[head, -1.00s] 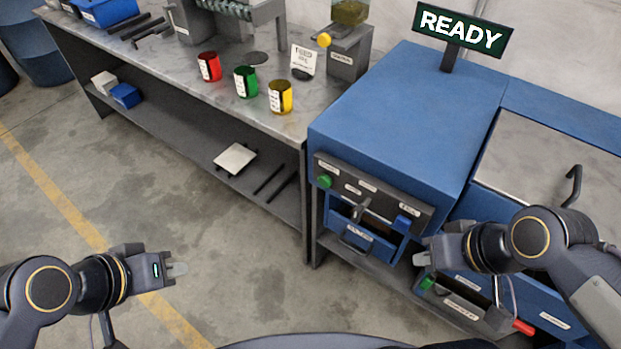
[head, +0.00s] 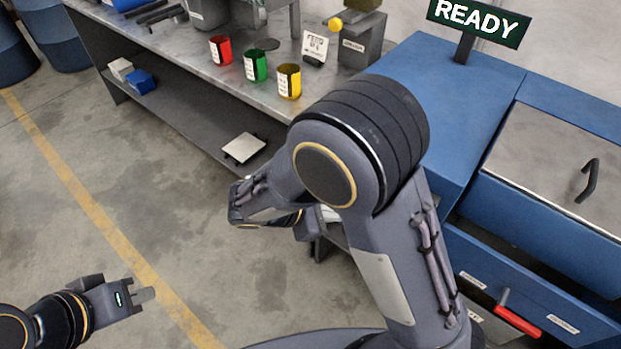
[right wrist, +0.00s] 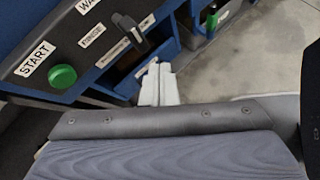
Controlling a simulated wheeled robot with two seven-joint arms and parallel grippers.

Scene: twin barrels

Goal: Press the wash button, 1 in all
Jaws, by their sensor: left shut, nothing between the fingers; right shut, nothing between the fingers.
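In the right wrist view a dark control panel (right wrist: 60,50) carries a green button (right wrist: 62,76) beside a START label. A label beginning "WA" (right wrist: 88,5) is cut off by the top edge, and I cannot make out a wash button by it. My right gripper (right wrist: 160,72) is shut and empty, its pale fingers below and to the right of the panel's labels, apart from the green button. In the head view my right arm hides the panel and I cannot see its fingertips. My left gripper (head: 145,296) is shut and empty over the floor at lower left.
A dark lever (right wrist: 130,32) sticks out of the panel. In the head view a READY sign (head: 478,22) stands on the blue machine (head: 415,75). Red (head: 221,50), green (head: 256,66) and yellow (head: 289,81) cups stand on the bench. Floor at left is free.

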